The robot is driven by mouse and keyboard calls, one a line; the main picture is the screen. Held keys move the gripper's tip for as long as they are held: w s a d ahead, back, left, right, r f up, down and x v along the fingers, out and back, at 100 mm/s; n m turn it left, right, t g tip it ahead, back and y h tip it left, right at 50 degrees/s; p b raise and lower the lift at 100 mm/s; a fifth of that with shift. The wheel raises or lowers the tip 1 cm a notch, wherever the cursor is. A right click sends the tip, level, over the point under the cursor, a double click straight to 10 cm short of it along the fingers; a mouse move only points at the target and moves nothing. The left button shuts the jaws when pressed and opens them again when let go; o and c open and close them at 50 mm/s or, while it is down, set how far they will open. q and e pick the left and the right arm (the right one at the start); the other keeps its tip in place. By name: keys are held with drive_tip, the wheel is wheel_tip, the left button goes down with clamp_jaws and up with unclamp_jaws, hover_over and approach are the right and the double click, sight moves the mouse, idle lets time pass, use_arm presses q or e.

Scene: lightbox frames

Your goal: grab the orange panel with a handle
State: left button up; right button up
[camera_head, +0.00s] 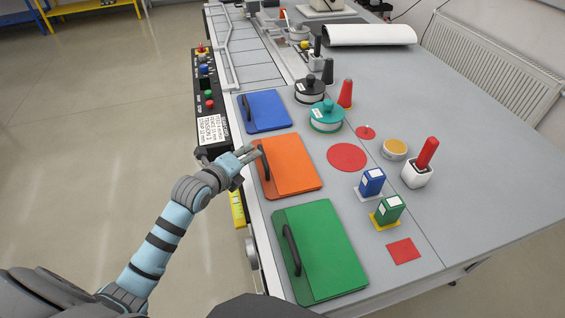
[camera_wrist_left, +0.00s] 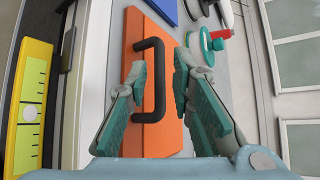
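The orange panel (camera_head: 290,165) lies flat on the grey table between a blue panel and a green panel. Its black handle (camera_head: 264,162) stands along its left side. My left gripper (camera_head: 255,153) is at the panel's left edge, by the handle. In the left wrist view the orange panel (camera_wrist_left: 130,55) is below the gripper, and the black handle (camera_wrist_left: 160,80) shows between the two open fingers (camera_wrist_left: 163,65). The handle is nearer the left finger; I cannot tell whether they touch. My right gripper is not in view.
The blue panel (camera_head: 264,111) and green panel (camera_head: 322,250) lie on either side, each with a black handle. A button box (camera_head: 207,95) runs along the table's left edge. Right of the panels are a red disc (camera_head: 346,157), a blue box (camera_head: 371,182) and a green box (camera_head: 388,210).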

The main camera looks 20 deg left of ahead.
sight(258, 164)
use_arm(q)
drive_tip(key=x, duration=0.5)
drive_tip(key=shift+d+f, duration=0.15)
drive_tip(key=shift+f, duration=0.1)
clamp_jaws()
drive_tip(key=shift+s, duration=0.1)
drive_tip(key=shift+r, duration=0.15)
